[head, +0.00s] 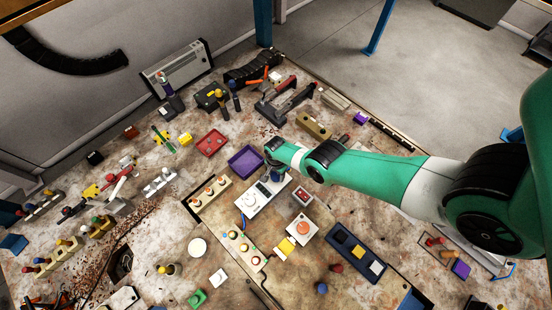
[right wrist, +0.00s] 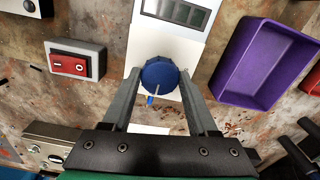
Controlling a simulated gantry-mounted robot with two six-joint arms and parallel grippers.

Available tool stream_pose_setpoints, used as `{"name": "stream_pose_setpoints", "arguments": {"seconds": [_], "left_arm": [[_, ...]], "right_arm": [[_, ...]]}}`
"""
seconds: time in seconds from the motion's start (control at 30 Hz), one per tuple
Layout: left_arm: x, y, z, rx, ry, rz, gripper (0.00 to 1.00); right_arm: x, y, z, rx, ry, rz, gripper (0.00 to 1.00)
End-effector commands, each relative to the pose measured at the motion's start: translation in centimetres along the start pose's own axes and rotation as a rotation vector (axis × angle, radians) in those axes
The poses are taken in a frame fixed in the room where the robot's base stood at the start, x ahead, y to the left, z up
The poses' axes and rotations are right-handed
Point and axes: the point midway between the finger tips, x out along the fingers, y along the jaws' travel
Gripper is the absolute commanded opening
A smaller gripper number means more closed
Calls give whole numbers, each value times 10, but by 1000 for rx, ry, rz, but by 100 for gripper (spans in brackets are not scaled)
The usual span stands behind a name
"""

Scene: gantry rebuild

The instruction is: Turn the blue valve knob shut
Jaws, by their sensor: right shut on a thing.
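The blue valve knob (right wrist: 160,74) is round with a pale pointer line and sits on a white panel (right wrist: 147,48) with a grey display. In the right wrist view the line points down toward my gripper, slightly left. My right gripper (right wrist: 159,86) has one finger on each side of the knob and is shut on it. In the head view my right arm reaches in from the right, and the right gripper (head: 275,172) is at the upper right end of the white panel (head: 254,202); the gripper partly hides the knob there. My left gripper is not in view.
A purple tray (head: 245,161) lies close beside the panel. A red rocker switch (right wrist: 75,66) stands on the other side. A beige strip with buttons (head: 209,194) and an orange-button box (head: 302,229) are near. The bench is crowded, with small bare patches.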

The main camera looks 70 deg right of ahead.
Motion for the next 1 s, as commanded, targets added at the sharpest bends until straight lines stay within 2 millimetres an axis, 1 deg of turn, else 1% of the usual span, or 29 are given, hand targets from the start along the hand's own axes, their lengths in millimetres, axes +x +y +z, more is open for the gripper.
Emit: {"name": "stream_pose_setpoints", "arguments": {"seconds": [0.27,0.47,1.0], "left_arm": [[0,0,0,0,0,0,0],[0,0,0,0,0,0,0],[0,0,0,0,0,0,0]], "right_arm": [[0,0,0,-44,0,0,4],[0,0,0,-150,0,0,4],[0,1,0,-639,0,0,4]]}}
